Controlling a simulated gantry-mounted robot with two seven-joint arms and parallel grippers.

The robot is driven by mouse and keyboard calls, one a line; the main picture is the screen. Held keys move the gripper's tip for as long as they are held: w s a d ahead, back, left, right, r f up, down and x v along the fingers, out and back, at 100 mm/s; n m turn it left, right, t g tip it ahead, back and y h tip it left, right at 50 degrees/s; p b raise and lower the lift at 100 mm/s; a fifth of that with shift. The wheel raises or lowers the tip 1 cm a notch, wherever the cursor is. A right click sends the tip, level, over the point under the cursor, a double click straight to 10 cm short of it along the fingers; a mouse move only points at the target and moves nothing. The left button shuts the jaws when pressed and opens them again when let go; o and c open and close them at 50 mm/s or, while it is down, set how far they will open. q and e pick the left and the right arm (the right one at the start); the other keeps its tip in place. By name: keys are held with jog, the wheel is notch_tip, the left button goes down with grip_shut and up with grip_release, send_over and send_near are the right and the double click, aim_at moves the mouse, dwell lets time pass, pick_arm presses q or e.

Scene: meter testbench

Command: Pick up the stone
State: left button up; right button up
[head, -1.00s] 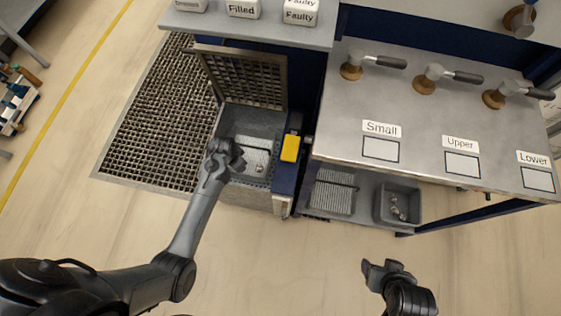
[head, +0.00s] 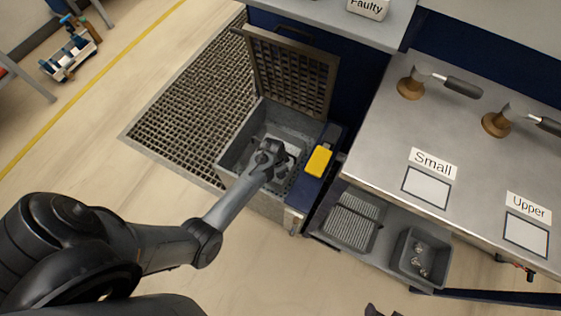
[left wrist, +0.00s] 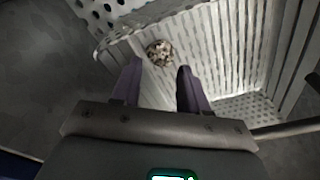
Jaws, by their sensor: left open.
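The stone (left wrist: 160,53) is a small, rough, brownish-grey lump in the left wrist view. It lies on the pale floor of a perforated basket (left wrist: 225,45), just beyond my fingertips. My left gripper (left wrist: 157,75) is open and empty, its two purple fingers apart and pointing toward the stone. In the head view my left gripper (head: 272,154) reaches into the open grey bin (head: 238,146), and I cannot make out the stone there. Only a dark tip of my right gripper (head: 373,311) shows at the bottom edge; its jaws cannot be judged.
A raised mesh lid (head: 292,70) stands behind the bin. A yellow block (head: 319,161) sits at its right side. A metal bench (head: 390,135) with stamp-like tools stands to the right. Below it are a ridged tray (head: 352,222) and a grey tray (head: 405,258) holding small pieces.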

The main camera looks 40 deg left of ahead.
pick_arm(q)
jog(key=f+b, duration=0.4)
jog(key=f, duration=0.1)
jog(key=shift+w, duration=0.2)
pick_arm(e)
notch_tip(320, 180, down, 4)
jog(key=shift+f, duration=0.2)
pick_arm(q)
jog(key=shift+c, duration=0.2)
jog(key=c, duration=0.6)
jog(key=shift+c, duration=0.2)
jog(key=shift+r, duration=0.15)
pick_arm(e)
jog(key=shift+r, duration=0.15)
